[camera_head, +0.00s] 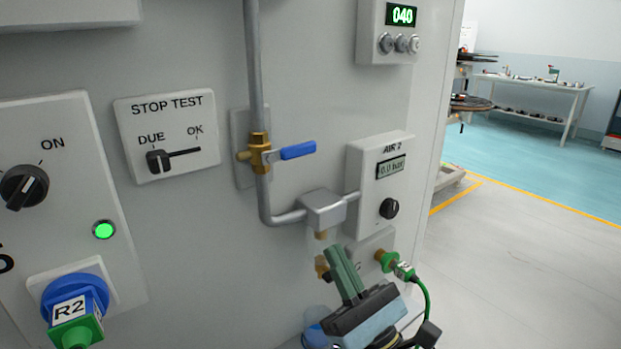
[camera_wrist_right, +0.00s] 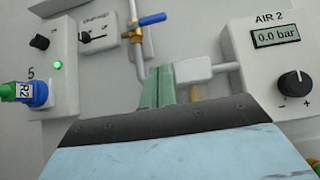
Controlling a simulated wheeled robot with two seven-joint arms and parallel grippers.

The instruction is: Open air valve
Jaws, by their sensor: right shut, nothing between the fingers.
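The air valve (camera_head: 260,154) is a brass body on a vertical grey pipe, with a blue lever handle (camera_head: 298,150) pointing right, across the pipe. In the right wrist view the blue handle (camera_wrist_right: 151,19) shows at the top, beyond my fingers. The AIR 2 display (camera_head: 391,167) reads 0.0 bar. My right gripper (camera_head: 341,262) is below and to the right of the valve, apart from it. Its green fingers are shut and empty, and they also show in the right wrist view (camera_wrist_right: 158,75). My left gripper is not in view.
A grey junction box (camera_head: 323,209) and the AIR 2 panel knob (camera_head: 389,208) are near my right gripper. A green connector with a cable (camera_head: 403,270) is just right of it. Left are the STOP TEST switch (camera_head: 168,159) and a blue-green R2 plug (camera_head: 75,309).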

